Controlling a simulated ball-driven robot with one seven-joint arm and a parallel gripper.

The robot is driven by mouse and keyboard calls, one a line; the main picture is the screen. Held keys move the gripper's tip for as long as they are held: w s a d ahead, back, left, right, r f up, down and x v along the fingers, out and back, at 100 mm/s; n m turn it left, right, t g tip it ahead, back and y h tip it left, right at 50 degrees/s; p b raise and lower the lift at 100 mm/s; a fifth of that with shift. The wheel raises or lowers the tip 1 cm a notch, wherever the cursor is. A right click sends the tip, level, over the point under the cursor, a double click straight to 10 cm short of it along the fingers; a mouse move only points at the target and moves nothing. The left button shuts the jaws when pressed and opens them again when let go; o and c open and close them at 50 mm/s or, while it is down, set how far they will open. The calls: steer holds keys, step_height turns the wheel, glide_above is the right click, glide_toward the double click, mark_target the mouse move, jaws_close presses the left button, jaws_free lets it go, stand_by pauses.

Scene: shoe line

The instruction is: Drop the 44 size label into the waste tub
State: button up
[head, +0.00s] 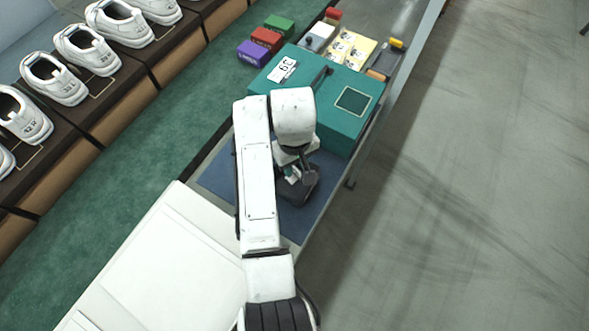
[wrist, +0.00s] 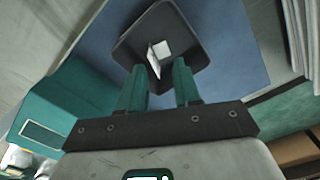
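The waste tub (wrist: 190,22) is a dark square tub on a blue mat; in the head view its dark side (head: 306,190) shows partly behind my arm. A small white folded label (wrist: 162,49) appears inside the tub in the wrist view, just beyond my fingertips; no number is readable on it. My gripper (wrist: 160,67) has its two green fingers apart, over the tub's near side, with a gap between them. In the head view my gripper (head: 293,177) is over the tub and mostly hidden by my arm.
A teal shoe box (head: 335,125) with a white label reading 39 (head: 283,70) stands just beyond the tub. Small purple, red and green boxes (head: 266,40) and yellow cards (head: 350,48) lie behind it. White shoes (head: 88,50) line the left. The right floor is clear.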

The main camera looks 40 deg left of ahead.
step_height(320, 180, up, 8)
steer(key=shift+r+b, duration=0.2)
steer(key=shift+b, duration=0.15)
stand_by(0.4)
steer(key=w+d+f+m, duration=0.1)
steer(key=d+f+m, duration=0.2)
steer(key=d, duration=0.8)
steer(key=w+d+f+m, duration=0.2)
steer(key=d+f, duration=0.2)
steer(key=d, duration=0.7)
steer(key=w+d+f+m, duration=0.1)
steer(key=d+f+m, duration=0.2)
steer(key=d, duration=0.7)
steer(key=s+d+m, duration=0.7)
steer(key=s+d, duration=1.2)
steer(key=shift+s+f+m+t, duration=0.3)
steer(key=shift+t, duration=0.1)
